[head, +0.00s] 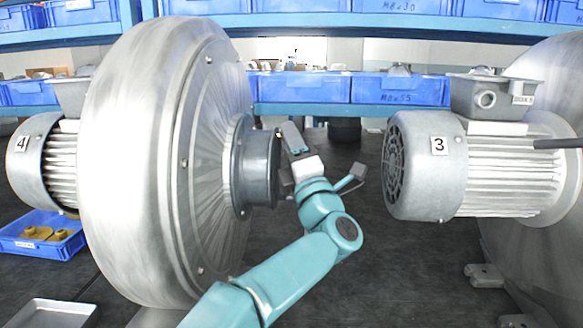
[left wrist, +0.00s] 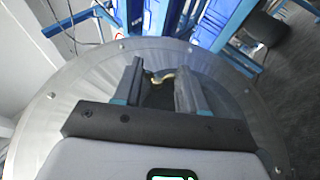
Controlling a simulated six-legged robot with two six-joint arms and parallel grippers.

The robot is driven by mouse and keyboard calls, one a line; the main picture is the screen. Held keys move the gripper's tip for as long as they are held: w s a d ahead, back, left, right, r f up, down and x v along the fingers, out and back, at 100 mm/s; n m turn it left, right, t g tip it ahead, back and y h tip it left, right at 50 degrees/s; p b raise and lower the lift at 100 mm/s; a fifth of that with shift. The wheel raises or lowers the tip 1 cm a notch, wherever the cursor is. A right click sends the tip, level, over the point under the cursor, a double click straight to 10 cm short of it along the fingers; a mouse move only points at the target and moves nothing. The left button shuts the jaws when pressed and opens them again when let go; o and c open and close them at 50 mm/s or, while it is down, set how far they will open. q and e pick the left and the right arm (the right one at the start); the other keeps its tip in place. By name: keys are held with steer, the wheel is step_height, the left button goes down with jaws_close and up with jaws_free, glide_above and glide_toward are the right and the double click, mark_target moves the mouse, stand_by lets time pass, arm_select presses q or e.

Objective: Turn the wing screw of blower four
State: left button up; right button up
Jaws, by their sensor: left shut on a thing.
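Blower four (head: 130,150) is a large round metal housing with a motor (head: 48,160) labelled 4 behind it, at the left of the head view. A dark grey round inlet collar (head: 258,168) sticks out of its face. My left gripper (head: 284,158) is at the collar's open end. In the left wrist view, a small brass-coloured wing screw (left wrist: 163,74) sits between the two fingers of my left gripper (left wrist: 160,84), which is shut on it. The screw is hidden in the head view. My right gripper is in neither view.
Blower three's motor (head: 425,165) stands to the right, with bare dark bench (head: 370,265) between the blowers. A blue bin (head: 40,240) with yellowish parts and a metal tray (head: 52,314) lie at the left. Shelves of blue bins (head: 400,90) run behind.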

arm_select(q)
steer(key=shift+w+f+n+t+y+b, duration=0.1)
steer(key=shift+f+n+t+y+b, duration=0.25)
steer(key=shift+n+y, duration=0.35)
steer(key=shift+w+n+y, duration=0.1)
steer(key=shift+n+y, duration=0.9)
steer(key=shift+y, duration=0.2)
steer(key=shift+r+y+b, duration=0.15)
steer(key=shift+y+b, duration=0.15)
steer(key=o, duration=1.1)
steer(key=shift+c, duration=0.2)
